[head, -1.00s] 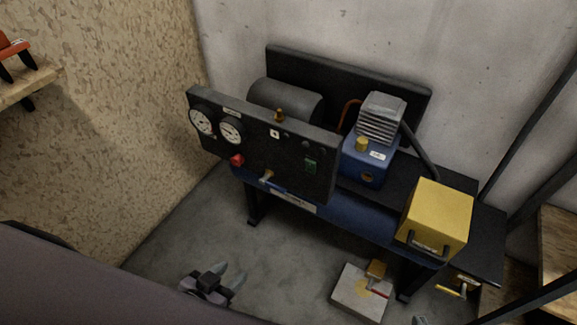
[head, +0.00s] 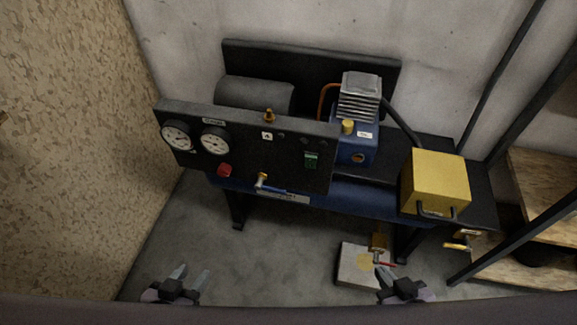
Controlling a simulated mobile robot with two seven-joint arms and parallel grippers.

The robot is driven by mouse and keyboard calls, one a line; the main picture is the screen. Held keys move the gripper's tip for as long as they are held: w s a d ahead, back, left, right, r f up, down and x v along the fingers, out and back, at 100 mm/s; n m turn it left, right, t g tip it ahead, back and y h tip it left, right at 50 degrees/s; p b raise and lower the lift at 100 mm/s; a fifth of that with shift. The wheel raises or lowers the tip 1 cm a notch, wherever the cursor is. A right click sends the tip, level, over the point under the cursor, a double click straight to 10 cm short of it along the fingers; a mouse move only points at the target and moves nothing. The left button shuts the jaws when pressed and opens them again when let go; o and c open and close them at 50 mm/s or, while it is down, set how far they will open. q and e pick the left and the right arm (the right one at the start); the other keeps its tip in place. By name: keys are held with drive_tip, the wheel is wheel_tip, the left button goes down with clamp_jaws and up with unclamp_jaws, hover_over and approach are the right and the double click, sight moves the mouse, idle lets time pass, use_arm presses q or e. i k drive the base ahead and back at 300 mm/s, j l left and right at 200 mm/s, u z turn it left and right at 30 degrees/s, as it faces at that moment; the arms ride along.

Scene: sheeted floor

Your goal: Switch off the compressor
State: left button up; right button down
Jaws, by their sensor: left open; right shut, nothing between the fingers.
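The compressor stands on a dark frame against the wall. Its black front panel (head: 240,150) carries two round white gauges (head: 177,135), a red knob (head: 224,170), a green switch (head: 311,160) and a lever with a blue handle (head: 270,186). A blue and grey pump (head: 357,120) sits behind the panel's right end. My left gripper (head: 191,273) is open and empty, low in front of the panel's left part. My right gripper (head: 386,275) is shut and empty, low near the pale block on the floor. Both are apart from the panel.
A yellow box (head: 437,181) sits on the frame's right end. A pale block (head: 358,263) with a brass valve and red handle is on the floor. Wooden shelves (head: 545,200) and dark posts stand at right, a chipboard wall (head: 70,130) at left.

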sight(310, 160)
drive_tip(key=i+j, duration=0.1)
drive_tip(key=j, duration=0.5)
drive_tip(key=i+j, duration=0.1)
drive_tip(key=j, duration=0.55)
